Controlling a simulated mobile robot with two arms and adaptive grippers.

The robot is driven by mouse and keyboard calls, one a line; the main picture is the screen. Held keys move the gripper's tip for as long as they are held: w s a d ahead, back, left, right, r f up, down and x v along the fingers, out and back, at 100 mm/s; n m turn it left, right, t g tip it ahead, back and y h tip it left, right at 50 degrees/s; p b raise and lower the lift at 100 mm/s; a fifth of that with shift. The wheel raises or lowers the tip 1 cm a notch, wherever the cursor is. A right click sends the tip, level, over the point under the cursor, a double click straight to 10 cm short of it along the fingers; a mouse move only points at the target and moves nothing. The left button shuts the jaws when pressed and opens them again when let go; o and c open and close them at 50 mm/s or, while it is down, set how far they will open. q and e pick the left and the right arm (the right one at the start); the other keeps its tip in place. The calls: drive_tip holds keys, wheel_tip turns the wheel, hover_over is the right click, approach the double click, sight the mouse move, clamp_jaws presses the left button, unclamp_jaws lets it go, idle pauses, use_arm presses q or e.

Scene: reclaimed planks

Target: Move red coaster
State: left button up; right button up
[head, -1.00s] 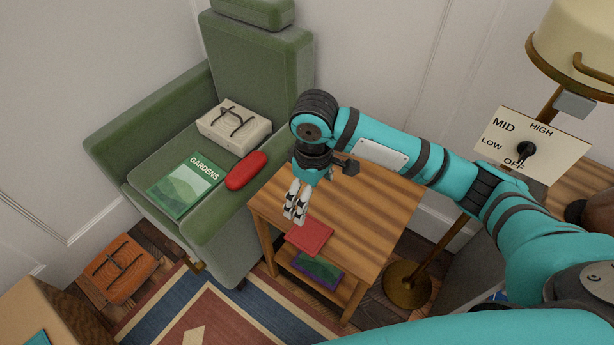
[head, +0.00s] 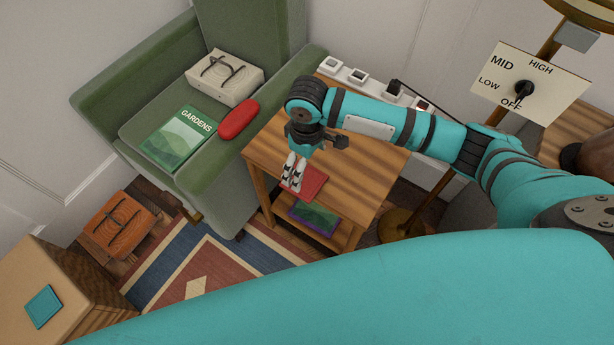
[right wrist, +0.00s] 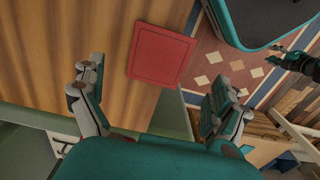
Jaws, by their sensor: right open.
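The red coaster (head: 313,183) is a flat square on the wooden side table (head: 364,166), by its front edge. In the right wrist view the coaster (right wrist: 161,55) lies flat just beyond and between my open fingers. My right gripper (head: 292,182) points down at the coaster's left part and covers some of it. In the right wrist view the right gripper (right wrist: 155,82) is open with nothing between its fingers. Whether the fingertips touch the coaster or table is unclear. What looks like my left gripper (right wrist: 296,62) shows small at the right edge of that view, its jaws unclear.
A green armchair (head: 130,95) stands left, holding a red case (head: 237,119), a gardens book (head: 180,138) and a pale box (head: 224,78) with glasses. A purple-edged book (head: 314,217) lies on the lower shelf.

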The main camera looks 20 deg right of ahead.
sight(307, 182)
use_arm(q)
drive_tip(key=shift+s+f+b, duration=0.4)
drive_tip(key=shift+s+f, duration=0.1)
drive_tip(key=shift+f, duration=0.05)
use_arm(e)
wheel_tip(307, 182, down, 7)
drive_tip(key=shift+f, duration=0.2)
